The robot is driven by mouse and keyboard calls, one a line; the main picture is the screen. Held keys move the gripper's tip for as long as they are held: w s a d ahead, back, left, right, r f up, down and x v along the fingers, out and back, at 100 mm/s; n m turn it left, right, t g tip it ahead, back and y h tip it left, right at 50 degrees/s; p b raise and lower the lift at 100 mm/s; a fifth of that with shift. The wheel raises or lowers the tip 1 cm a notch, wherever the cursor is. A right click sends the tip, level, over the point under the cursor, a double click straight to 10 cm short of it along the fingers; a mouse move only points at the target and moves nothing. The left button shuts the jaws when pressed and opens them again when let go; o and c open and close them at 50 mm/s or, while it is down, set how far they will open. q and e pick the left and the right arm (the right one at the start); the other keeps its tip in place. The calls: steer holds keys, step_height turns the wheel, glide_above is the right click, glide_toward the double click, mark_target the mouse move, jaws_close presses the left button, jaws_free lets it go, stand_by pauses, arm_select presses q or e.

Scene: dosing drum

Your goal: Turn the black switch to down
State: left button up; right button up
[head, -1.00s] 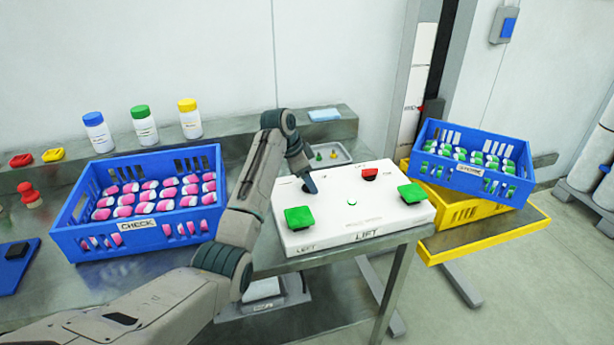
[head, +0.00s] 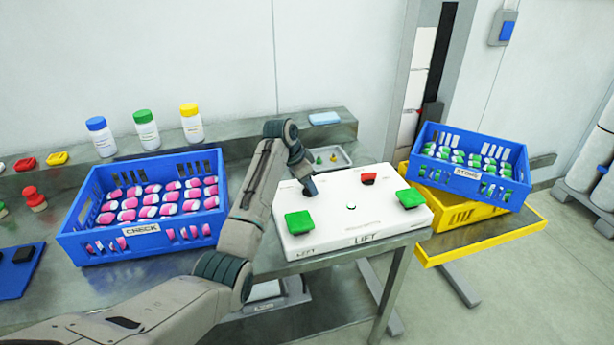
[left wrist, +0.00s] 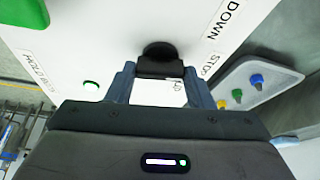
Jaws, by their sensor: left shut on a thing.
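The white lift panel (head: 375,235) stands on the metal bench in the head view. My left gripper (head: 310,190) reaches down to its back left part. In the left wrist view the black switch (left wrist: 158,52) is a dark knob with a round base on the panel. My left gripper (left wrist: 158,80) is shut on it, one finger on each side. A "DOWN" label (left wrist: 222,22) is to the right of the switch, and a small label shows between the fingers. In the head view my gripper mostly hides the switch. My right gripper is in neither view.
Two green buttons (head: 300,221) (head: 411,198) and a red one (head: 368,178) stand up from the panel. A blue CHECK crate (head: 140,230) is on the left. A blue STORE crate (head: 470,178) sits on a yellow crate (head: 445,209) at right. A small tray (head: 340,164) lies behind the panel.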

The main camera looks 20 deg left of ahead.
arm_select(q)
steer(key=n+p, duration=0.1)
steer(key=p, duration=0.1)
steer(key=n+y+p, duration=0.1)
steer(key=n+p, duration=0.1)
steer(key=n+t+p, duration=0.1)
steer(key=p, duration=0.1)
steer(key=shift+d+r+n+y, duration=0.2)
steer(key=shift+r+n+y, duration=0.1)
steer(key=shift+n, duration=0.1)
steer(key=shift+f+n+t+y+p, duration=0.2)
steer(key=shift+n+t+y+p, duration=0.15)
steer(key=shift+n+p, duration=0.7)
steer(key=shift+o, duration=0.2)
steer(key=shift+c, duration=0.2)
steer(key=o, duration=1)
steer(key=b+v, duration=0.3)
steer(key=v, duration=0.7)
steer(key=shift+r, duration=0.4)
